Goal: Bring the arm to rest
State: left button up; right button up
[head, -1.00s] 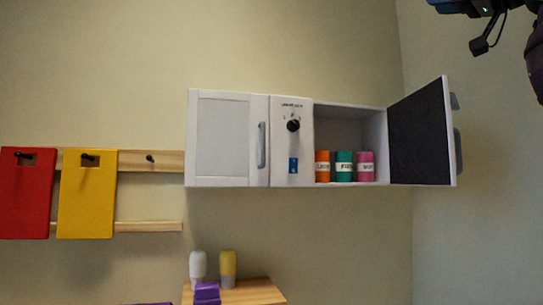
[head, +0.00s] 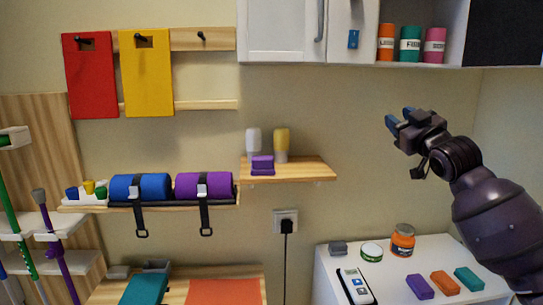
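My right arm comes in from the right edge, and its gripper (head: 397,118) is raised in front of the bare wall, below the cabinet. Its two fingertips point to the upper left and stand apart, with nothing between them. It touches nothing that I can see. My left gripper is outside the view.
A white cabinet (head: 283,30) hangs above, with several cans inside its open right part. A white counter (head: 330,262) at lower right holds jars and coloured blocks. A wooden shelf (head: 310,170) with bottles is left of my gripper. The wall between is clear.

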jog(key=s+a+f+m+g+h, duration=0.1)
jog(key=s+f, duration=0.3)
jog(key=f, duration=0.8)
jog(key=s+a+f+g, duration=0.1)
jog(key=s+f, duration=0.4)
jog(key=f, duration=0.6)
jog(key=s+a+f+m+g+h, duration=0.1)
jog(key=s+f, duration=0.3)
jog(key=f, duration=0.8)
jog(key=s+f+m+g+h+b, duration=0.1)
jog(key=s+f+m+g+h, duration=0.2)
jog(key=s+f, duration=2.1)
jog(key=s+d+m+g, duration=0.1)
jog(key=s+g, duration=0.1)
jog(key=g, duration=0.1)
jog(key=shift+s+f+b, duration=0.3)
jog(key=shift+s+f, duration=0.1)
